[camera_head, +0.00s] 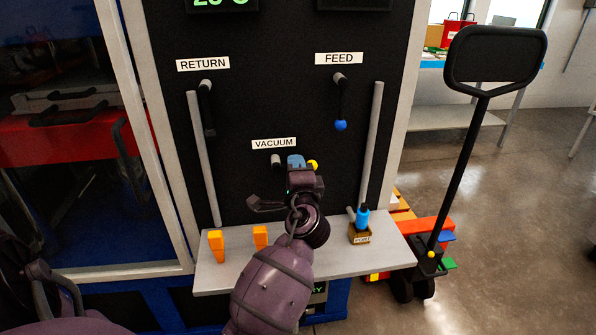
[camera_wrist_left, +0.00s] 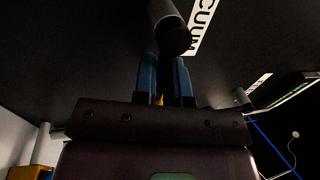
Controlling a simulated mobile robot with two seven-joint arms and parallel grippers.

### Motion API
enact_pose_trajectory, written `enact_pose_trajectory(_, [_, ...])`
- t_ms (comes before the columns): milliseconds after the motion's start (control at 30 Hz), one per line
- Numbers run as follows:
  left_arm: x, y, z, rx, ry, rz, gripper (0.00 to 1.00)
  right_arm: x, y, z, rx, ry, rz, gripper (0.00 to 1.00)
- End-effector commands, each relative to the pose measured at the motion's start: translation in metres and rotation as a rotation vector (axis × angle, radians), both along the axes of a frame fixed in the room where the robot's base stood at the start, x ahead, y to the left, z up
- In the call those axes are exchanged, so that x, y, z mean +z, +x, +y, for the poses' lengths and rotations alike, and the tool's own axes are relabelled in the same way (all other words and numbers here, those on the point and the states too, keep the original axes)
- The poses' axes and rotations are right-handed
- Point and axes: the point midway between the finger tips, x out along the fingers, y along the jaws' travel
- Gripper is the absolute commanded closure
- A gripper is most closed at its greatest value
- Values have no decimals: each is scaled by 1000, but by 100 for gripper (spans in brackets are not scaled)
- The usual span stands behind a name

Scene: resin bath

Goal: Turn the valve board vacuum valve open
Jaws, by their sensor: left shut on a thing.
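The valve board (camera_head: 240,110) is a black upright panel. The vacuum valve's grey hub (camera_head: 276,160) sits under the VACUUM label (camera_head: 274,143). Its yellow knob (camera_head: 312,165) shows to the right of the hub, so the lever points roughly sideways. My left gripper (camera_head: 296,161) is shut on the lever between hub and knob, its blue fingers hiding most of it. In the left wrist view the hub (camera_wrist_left: 174,38) is just beyond the fingertips, and a bit of yellow (camera_wrist_left: 158,99) shows between the fingers. My right gripper is not in view.
The return valve (camera_head: 207,100) and the feed valve (camera_head: 340,105) with its blue knob have levers hanging down. Grey vertical bars flank them. A grey shelf (camera_head: 215,277) below holds orange pieces and a small box (camera_head: 360,236) with a blue item. A pallet jack stands right.

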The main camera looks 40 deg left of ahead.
Motion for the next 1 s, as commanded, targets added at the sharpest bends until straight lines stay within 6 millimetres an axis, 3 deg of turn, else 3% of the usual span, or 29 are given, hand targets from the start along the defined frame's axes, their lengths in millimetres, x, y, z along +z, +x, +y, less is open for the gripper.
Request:
enact_pose_trajectory(633, [2,0,0,0,-38,-41,100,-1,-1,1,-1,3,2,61])
enact_pose_trajectory(667, [2,0,0,0,-38,-41,85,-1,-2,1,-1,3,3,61])
enact_pose_trajectory(800, [2,0,0,-1,-36,-40,63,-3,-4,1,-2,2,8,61])
enact_pose_trajectory(1000, [2,0,0,0,-34,-39,63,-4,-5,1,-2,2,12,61])
